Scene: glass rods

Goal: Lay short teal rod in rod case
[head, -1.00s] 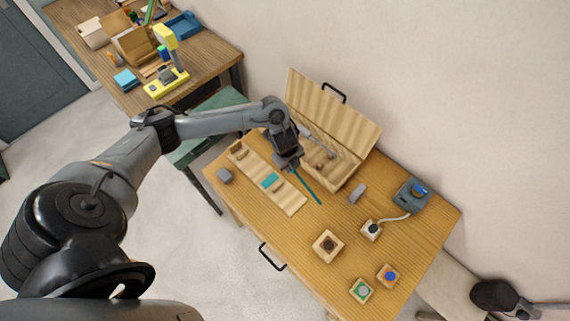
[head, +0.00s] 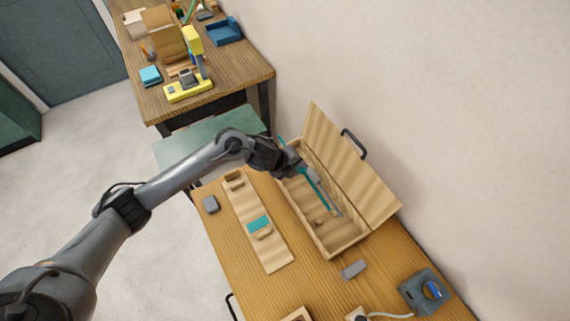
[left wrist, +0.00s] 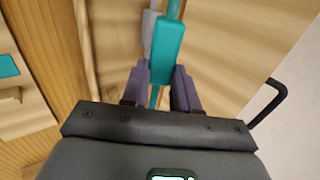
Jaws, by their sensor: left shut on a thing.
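The short teal rod (head: 316,186) is in my left gripper (head: 298,170), which is shut on it. The rod lies roughly along the length of the open wooden rod case (head: 345,246), over its far part. I cannot tell whether it touches the case floor. In the left wrist view the teal rod (left wrist: 169,50) runs between the dark fingers (left wrist: 161,90) and away from me. A grey rod (head: 336,207) is in the case beside it; it also shows in the left wrist view (left wrist: 150,30). My right gripper is out of view.
The case's lid (head: 352,165) stands open on the wall side. A wooden strip (head: 275,261) with a teal patch (head: 259,223) lies to the left. A grey block (head: 354,269) and a grey-blue device (head: 423,292) are in front. A second table (head: 240,78) stands behind.

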